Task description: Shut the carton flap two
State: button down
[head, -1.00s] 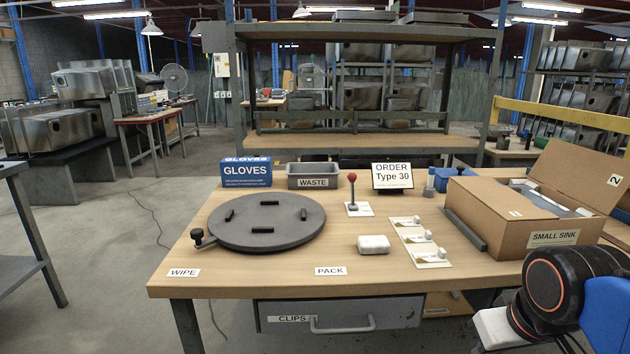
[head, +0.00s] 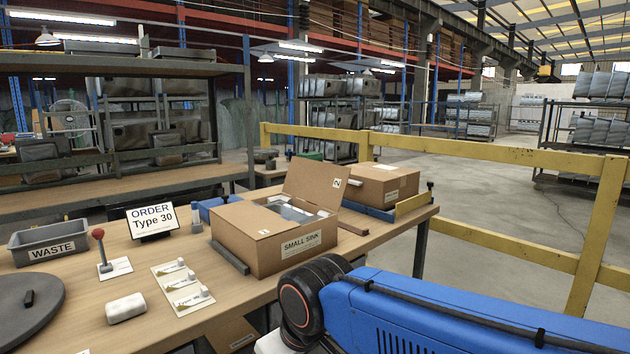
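The open carton labelled SMALL SINK (head: 284,262) stands on the right part of the bench. Its flap marked 2 (head: 312,182) stands up and leans outward at the far right side of the carton. The flap marked 1 (head: 250,220) lies folded over the left part of the opening. Between them the opening shows a grey sink and white packing pieces (head: 324,213). My gripper is not in view; only my blue arm link and black joint show at the lower right, in front of the carton.
A dark bar (head: 231,257) lies along the carton's left side. A closed carton (head: 382,185) stands behind it to the right. A yellow rail (head: 480,150) runs behind the bench. A card with white clips (head: 183,286), a red-knobbed lever (head: 100,240) and a waste bin (head: 48,240) are left.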

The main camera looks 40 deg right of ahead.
aim_at(324, 184)
jog(key=l+u, duration=0.1)
jog(key=l, duration=0.55)
jog(key=l+u, duration=0.15)
jog(key=l, duration=0.45)
jog(key=k+l+u, duration=0.1)
jog(key=l, duration=0.5)
jog(key=k+l+u, duration=0.15)
jog(key=l, duration=0.5)
jog(key=k+l+u, duration=0.1)
jog(key=l, duration=0.5)
jog(key=k+l+u, duration=0.15)
jog(key=l, duration=0.45)
jog(key=k+l+u, duration=0.1)
jog(key=l, duration=0.5)
jog(key=k+l+u, duration=0.15)
jog(key=l, duration=0.4)
jog(key=k, duration=0.1)
